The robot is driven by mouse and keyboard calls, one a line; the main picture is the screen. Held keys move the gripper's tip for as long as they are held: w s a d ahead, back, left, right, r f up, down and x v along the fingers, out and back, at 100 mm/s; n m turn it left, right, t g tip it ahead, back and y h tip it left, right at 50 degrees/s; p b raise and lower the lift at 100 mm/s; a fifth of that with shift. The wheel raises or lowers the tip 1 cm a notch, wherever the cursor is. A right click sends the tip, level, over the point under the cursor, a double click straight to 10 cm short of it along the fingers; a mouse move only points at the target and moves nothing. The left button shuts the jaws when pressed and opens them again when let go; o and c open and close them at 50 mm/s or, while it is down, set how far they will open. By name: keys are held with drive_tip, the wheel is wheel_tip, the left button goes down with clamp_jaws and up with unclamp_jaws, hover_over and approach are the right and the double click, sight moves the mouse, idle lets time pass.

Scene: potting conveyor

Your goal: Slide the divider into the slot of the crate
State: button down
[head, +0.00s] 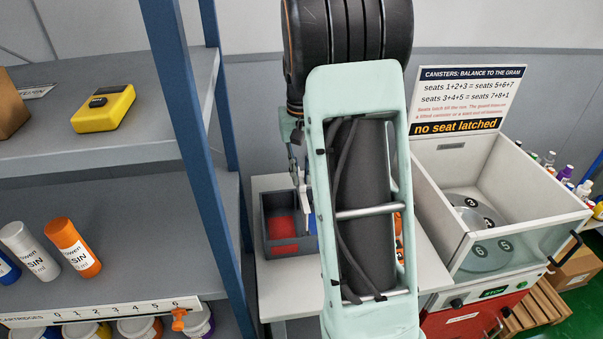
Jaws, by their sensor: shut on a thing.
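A dark grey open crate (266,238) with red inside stands on a pale worktop, left of my arm. My gripper (299,165) shows only in small part at the left edge of my large pale-green arm link, above the right side of the crate. It is shut on a thin piece that I take to be the divider; a white and blue sliver shows below the fingers. The fingertips, most of the held piece and the crate's slot are hidden or too small to make out. I cannot tell whether the piece touches the crate.
A blue-posted shelf (120,200) on the left holds a yellow device (104,108), an orange cartridge (72,247) and a white one (28,250). A white-walled machine (500,200) with numbered seats stands right, its sign reading "no seat latched". Bare worktop (430,270) shows beside my arm.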

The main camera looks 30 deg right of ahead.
sight(302, 197)
drive_tip(key=shift+f+b, duration=2.6)
drive_tip(key=shift+f, duration=1.5)
drive_tip(key=c, duration=1.8)
unclamp_jaws()
drive_tip(key=shift+c, duration=0.2)
drive_tip(key=shift+r, duration=0.1)
wheel_tip(302, 197, up, 12)
drive_tip(key=shift+f, duration=0.1)
